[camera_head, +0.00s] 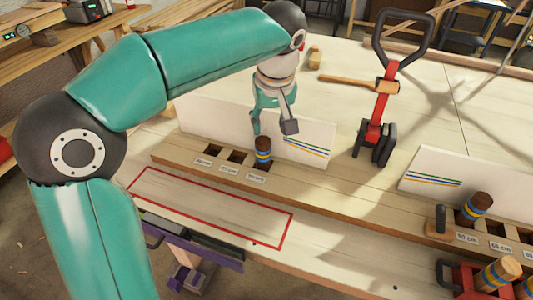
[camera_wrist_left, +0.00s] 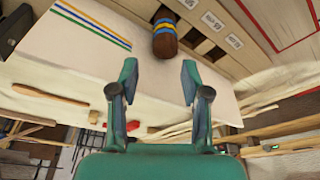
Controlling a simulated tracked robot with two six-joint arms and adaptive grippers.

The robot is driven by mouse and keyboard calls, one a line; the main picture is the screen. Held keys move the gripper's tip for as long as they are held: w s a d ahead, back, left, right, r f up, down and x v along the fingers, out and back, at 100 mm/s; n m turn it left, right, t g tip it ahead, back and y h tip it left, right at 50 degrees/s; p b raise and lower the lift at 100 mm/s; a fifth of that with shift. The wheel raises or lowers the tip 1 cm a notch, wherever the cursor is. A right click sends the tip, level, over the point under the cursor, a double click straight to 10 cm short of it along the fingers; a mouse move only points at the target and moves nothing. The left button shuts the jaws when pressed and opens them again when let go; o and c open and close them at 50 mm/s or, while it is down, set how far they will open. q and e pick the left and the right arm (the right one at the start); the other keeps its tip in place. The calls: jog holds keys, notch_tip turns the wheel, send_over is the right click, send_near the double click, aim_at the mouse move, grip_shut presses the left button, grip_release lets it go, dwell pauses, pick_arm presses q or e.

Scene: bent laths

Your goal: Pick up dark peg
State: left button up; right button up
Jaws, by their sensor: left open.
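A dark brown peg (camera_head: 263,151) with blue and yellow bands stands upright in a slot of the long wooden rack (camera_head: 330,191). In the left wrist view the same peg (camera_wrist_left: 165,43) shows ahead of the fingertips, roughly between their lines. My left gripper (camera_head: 272,127) is open and empty, just above and behind the peg, apart from it. Both its fingers (camera_wrist_left: 159,72) show spread in the wrist view. A second brown banded peg (camera_head: 478,206) stands at the rack's right part. My right gripper is not in view.
A white board (camera_head: 305,143) with coloured stripes stands behind the peg. Labelled empty slots lie left of it. A red-framed area (camera_head: 205,207) in front is clear. A red and black clamp (camera_head: 378,125) and a mallet (camera_head: 350,82) are behind, right.

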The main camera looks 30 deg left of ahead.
aim_at(264, 143)
pick_arm(q)
jog(key=x, duration=0.8)
jog(key=shift+s+a+f, duration=0.1)
jog(key=shift+s+a, duration=0.1)
jog(key=shift+a, duration=0.15)
jog(key=shift+x, duration=2.6)
jog(key=shift+c, duration=0.3)
jog(key=shift+w, duration=0.1)
jog(key=c, duration=0.8)
